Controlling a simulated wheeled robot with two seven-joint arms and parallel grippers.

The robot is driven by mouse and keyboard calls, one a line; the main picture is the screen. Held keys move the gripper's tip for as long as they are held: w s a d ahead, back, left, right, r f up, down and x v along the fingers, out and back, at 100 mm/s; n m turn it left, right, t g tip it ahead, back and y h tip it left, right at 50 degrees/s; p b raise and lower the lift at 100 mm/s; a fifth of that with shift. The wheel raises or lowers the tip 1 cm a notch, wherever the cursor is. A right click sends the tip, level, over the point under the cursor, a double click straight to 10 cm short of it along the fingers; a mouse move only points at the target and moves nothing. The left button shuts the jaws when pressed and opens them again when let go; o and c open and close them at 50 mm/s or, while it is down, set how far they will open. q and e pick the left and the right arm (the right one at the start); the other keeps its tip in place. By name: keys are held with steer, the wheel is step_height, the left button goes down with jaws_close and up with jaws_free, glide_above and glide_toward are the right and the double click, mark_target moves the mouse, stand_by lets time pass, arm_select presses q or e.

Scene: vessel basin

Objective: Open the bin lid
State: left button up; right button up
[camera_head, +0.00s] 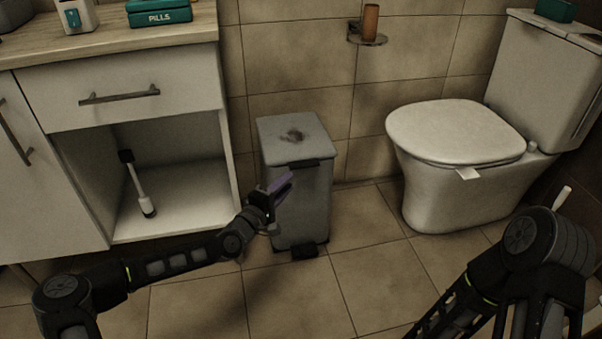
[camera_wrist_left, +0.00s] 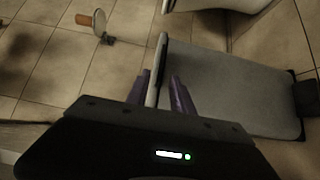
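A grey pedal bin (camera_head: 305,205) stands on the tiled floor between the cabinet and the toilet. Its lid (camera_head: 293,137) is down, with a dark smudge on top and a dark tab at its front edge. A black pedal (camera_head: 305,251) is at its base. My left gripper (camera_head: 281,186) is in front of the bin, just below the lid's front edge. In the left wrist view its purple fingers (camera_wrist_left: 162,92) are apart, and the lid's pale edge (camera_wrist_left: 154,70) shows between them. I cannot tell whether they touch it. My right gripper is out of view.
A white cabinet (camera_head: 120,88) with an open compartment is at left, with a toilet brush (camera_head: 140,185) inside. A white toilet (camera_head: 455,140) stands at right. Floor in front of the bin is clear. My right arm is at lower right.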

arm_select(q)
steer(key=shift+w, duration=0.1)
steer(key=b+x, duration=0.2)
steer(key=x, duration=0.5)
steer(key=shift+w+d+b, duration=0.2)
steer(key=shift+w+b, duration=0.05)
steer(key=shift+b, duration=0.1)
jaws_close()
steer(key=shift+f, duration=0.1)
stand_by(1.0)
